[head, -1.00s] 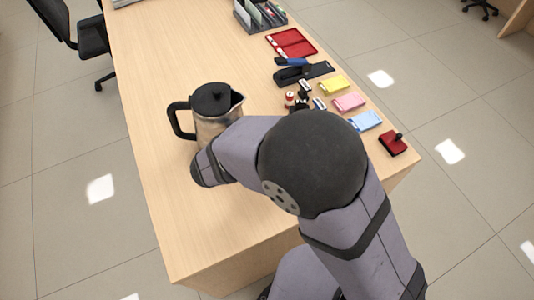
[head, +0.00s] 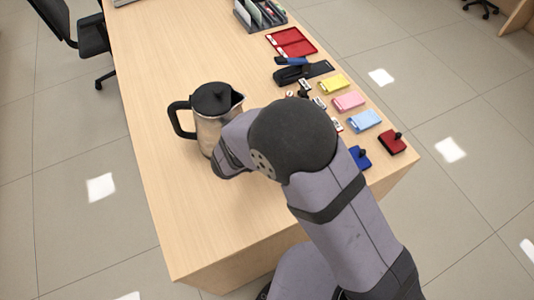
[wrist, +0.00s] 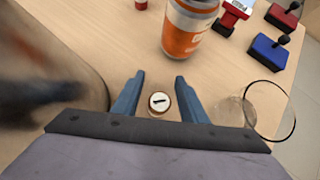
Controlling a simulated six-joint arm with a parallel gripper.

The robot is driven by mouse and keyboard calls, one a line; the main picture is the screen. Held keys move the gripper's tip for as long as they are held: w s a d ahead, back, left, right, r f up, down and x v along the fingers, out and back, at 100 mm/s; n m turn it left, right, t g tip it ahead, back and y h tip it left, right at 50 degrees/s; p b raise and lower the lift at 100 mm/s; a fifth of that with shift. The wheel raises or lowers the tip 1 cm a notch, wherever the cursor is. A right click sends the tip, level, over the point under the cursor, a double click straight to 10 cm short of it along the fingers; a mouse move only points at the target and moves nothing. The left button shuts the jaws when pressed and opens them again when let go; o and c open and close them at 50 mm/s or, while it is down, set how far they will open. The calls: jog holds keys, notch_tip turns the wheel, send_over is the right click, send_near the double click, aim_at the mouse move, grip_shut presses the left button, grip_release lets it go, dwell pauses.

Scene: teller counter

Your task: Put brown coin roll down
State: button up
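In the wrist view a small round roll end with a pale face, a dark mark and a brown rim, apparently the brown coin roll (wrist: 159,103), shows between the fingers of my gripper (wrist: 160,76). The fingers stand apart, with a narrow gap visible on each side of the roll. The roll appears upright, seen from its end; its lower part is hidden. In the head view my arm hides both the gripper and the roll.
A metal jug (head: 212,118) with a black lid stands close by, blurred at the wrist view's left. An orange-and-white cup (wrist: 189,28), a blue stamp (wrist: 270,50), a red stamp (wrist: 285,13) and a clear black-rimmed round object (wrist: 268,110) are near. The desk's front left is clear.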

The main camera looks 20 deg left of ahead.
grip_shut()
notch_tip(320, 180, up, 10)
jog(key=shift+r+p, duration=0.15)
jog(key=shift+p, duration=0.15)
dwell(0.4)
